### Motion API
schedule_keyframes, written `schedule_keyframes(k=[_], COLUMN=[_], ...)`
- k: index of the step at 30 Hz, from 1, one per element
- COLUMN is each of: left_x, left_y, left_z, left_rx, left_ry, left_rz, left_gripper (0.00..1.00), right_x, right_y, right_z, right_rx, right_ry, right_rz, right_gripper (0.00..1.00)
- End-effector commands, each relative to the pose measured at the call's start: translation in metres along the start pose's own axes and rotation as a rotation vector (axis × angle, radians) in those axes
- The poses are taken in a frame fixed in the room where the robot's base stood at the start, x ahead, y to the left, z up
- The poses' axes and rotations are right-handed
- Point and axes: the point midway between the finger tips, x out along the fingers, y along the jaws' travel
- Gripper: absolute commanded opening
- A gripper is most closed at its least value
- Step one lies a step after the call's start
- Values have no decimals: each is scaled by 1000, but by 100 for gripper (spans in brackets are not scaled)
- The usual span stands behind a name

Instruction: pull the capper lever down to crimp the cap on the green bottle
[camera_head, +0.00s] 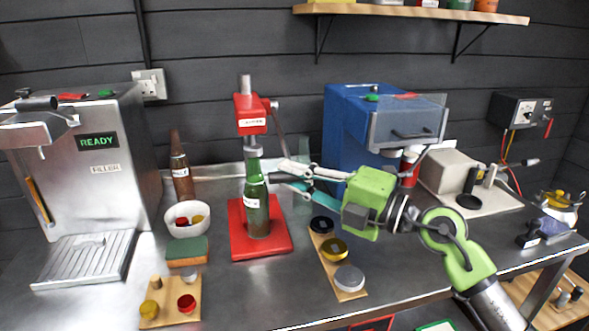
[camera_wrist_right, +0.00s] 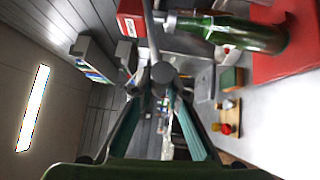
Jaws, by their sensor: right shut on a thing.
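The green bottle (camera_head: 257,205) stands upright on the red base of the capper (camera_head: 237,228), with its mouth up against the red capper head (camera_head: 250,115). I cannot make out the cap there. My right gripper (camera_head: 287,173) is shut on the lever's end, just right of the bottle neck. In the right wrist view the lever's dark round knob (camera_wrist_right: 163,73) sits between my teal fingertips, and the green bottle (camera_wrist_right: 255,36) lies close beside it. My left gripper is not in view.
A steel filler reading READY (camera_head: 98,141) stands at left. A brown bottle (camera_head: 181,170), a white bowl (camera_head: 186,230) and a sponge (camera_head: 187,250) are left of the capper. A wooden strip with lids (camera_head: 326,262) lies below my right arm. A blue machine (camera_head: 345,130) stands behind it.

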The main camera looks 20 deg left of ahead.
Motion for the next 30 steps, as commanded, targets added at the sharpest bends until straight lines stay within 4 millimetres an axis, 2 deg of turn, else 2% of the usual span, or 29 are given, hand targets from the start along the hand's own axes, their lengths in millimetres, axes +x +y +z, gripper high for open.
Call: schedule_keyframes(k=[1, 13, 14, 15, 16, 26, 30], left_x=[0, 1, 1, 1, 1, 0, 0], left_y=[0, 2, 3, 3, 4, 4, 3], left_z=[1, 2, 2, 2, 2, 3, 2], left_rx=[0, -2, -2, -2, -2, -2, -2], left_ry=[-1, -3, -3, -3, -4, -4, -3], left_rz=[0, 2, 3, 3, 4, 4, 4], left_gripper=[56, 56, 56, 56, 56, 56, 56], right_x=[-1, -1, -1, -1, -1, -2, -15], right_y=[-5, -9, -9, -9, -9, -5, -5], right_z=[3, 3, 3, 3, 3, 2, 2], right_rx=[0, 1, 2, 1, 1, 0, 0], right_ry=[-7, -6, -6, -6, -6, -3, -5], right_rz=[-6, -12, -12, -12, -12, -5, -5], right_gripper=[0, 0, 19, 30, 32, 32, 32])
